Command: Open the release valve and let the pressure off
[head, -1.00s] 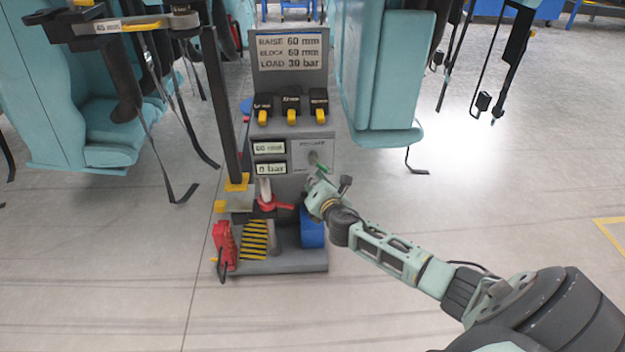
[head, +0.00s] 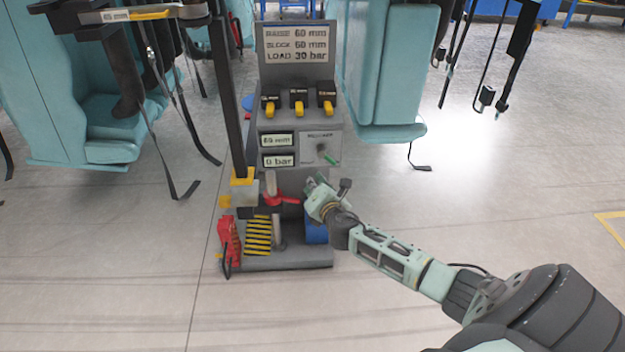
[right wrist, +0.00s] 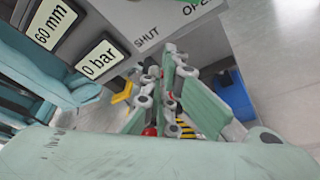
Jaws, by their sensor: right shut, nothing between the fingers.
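The release valve is a green lever (head: 331,158) on the grey panel at the right of the machine's front. The lever slants down to the right from its pivot. In the right wrist view the panel carries the words SHUT and OPEN. The pressure display (head: 279,160) reads 0 bar, also in the right wrist view (right wrist: 101,58). The display above it (head: 277,141) reads 60 mm. My right gripper (head: 315,183) is shut and empty, below and left of the lever, apart from it. Its fingers (right wrist: 168,75) show in the right wrist view. My left gripper is not in view.
A sign (head: 294,45) tops the machine, above several black switches with yellow tips (head: 299,101). A red collar (head: 283,198) and a blue cylinder (head: 316,228) sit low, near my gripper. Teal train seats (head: 385,80) hang on both sides.

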